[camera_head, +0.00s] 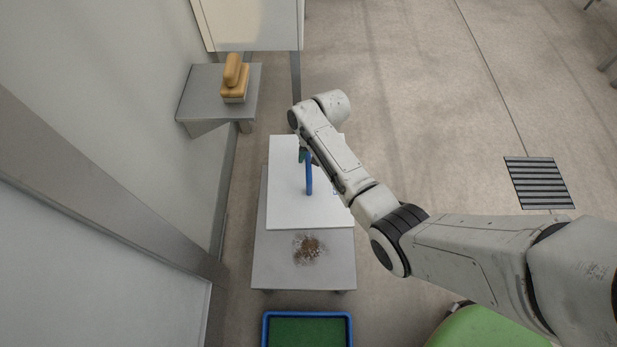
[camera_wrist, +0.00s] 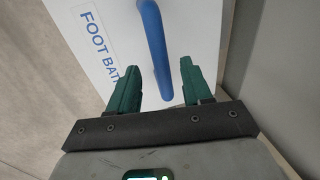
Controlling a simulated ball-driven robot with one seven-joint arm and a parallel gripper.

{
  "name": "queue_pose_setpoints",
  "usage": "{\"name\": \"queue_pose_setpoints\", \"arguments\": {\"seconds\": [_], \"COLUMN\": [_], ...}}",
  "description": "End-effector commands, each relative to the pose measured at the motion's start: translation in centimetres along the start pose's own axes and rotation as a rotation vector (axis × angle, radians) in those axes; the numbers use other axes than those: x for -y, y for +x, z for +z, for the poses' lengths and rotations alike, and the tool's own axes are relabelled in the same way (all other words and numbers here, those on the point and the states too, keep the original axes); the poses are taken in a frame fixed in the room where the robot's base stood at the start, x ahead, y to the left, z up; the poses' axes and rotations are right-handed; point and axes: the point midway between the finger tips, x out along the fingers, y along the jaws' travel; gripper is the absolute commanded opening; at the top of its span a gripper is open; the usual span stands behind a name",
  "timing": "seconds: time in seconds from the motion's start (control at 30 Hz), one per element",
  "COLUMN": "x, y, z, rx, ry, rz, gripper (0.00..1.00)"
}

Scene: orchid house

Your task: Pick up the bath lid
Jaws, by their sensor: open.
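The bath lid (camera_head: 285,212) is a flat white panel with a blue bar handle (camera_head: 309,178). It lies on a grey low table in the head view. In the wrist view the lid (camera_wrist: 193,38) carries blue lettering that reads "FOOT BAT", with the rest cut off or hidden. The blue handle (camera_wrist: 154,45) runs up from between my fingers to the top edge there. My gripper (camera_wrist: 158,84) has two green fingers, which are open and empty. In the head view my arm hides most of the gripper.
The grey table (camera_head: 265,268) has a patch of brown dirt (camera_head: 308,250) in front of the lid. A blue tray with a green mat (camera_head: 308,331) lies on the floor at the bottom. A wooden-handled brush (camera_head: 235,80) sits on a wall shelf (camera_head: 200,92). Open floor lies to the right.

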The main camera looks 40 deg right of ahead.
Motion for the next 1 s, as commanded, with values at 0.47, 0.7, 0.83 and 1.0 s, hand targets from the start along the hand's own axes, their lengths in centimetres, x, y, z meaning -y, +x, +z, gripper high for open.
{"name": "queue_pose_setpoints", "arguments": {"seconds": [0.47, 0.7, 0.83, 1.0], "x": [0.1, 0.1, 0.1, 0.1], "y": [4.3, 4.3, 4.3, 4.3], "z": [-0.1, -0.1, -0.1, -0.1], "rx": [0.0, 0.0, 0.0, 0.001], "ry": [0.0, 0.0, 0.0, 0.0], "rz": [0.0, 0.0, 0.0, 0.0], "gripper": [0.49, 0.35, 0.22, 0.06]}}
